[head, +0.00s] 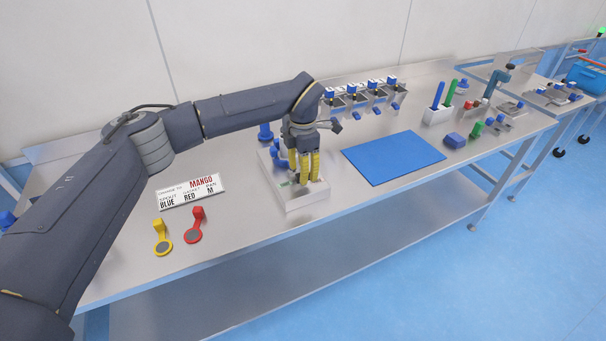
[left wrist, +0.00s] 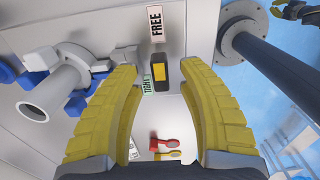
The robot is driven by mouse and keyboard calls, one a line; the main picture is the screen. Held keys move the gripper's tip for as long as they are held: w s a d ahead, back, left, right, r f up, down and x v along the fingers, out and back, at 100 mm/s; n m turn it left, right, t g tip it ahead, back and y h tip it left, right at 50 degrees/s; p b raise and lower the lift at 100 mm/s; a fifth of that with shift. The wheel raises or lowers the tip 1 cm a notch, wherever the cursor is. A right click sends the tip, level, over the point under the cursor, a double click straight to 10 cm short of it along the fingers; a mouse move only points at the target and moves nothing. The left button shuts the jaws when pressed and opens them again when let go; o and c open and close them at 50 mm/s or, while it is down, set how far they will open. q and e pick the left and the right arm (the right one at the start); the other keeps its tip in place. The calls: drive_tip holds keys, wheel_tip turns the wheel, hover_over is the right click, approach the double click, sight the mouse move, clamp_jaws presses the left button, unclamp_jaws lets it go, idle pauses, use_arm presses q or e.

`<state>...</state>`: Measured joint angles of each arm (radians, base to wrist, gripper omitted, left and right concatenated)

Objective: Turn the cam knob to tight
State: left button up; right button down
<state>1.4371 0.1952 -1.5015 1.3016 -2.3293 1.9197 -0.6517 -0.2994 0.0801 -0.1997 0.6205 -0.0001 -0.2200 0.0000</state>
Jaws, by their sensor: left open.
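The cam knob (left wrist: 161,72) is a dark block with a yellow stripe, seen in the left wrist view on a white fixture. A FREE label (left wrist: 156,22) is above it in the picture, and a green TIGHT label (left wrist: 147,84) is just beside its lower left. My left gripper (left wrist: 155,68) is open, with its yellow fingers on either side of the knob; I cannot tell whether they touch it. In the head view the left gripper (head: 309,167) points down over the white fixture (head: 307,201) and hides the knob.
A sign reading MANGO, BLUE, RED, M (head: 191,190) lies left of the fixture, with a red piece (head: 197,215) and a yellow piece (head: 160,231) before it. A blue mat (head: 394,158) lies to the right. Several small stations (head: 357,97) stand behind.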

use_arm(q)
drive_tip(key=shift+f, duration=0.7)
clamp_jaws()
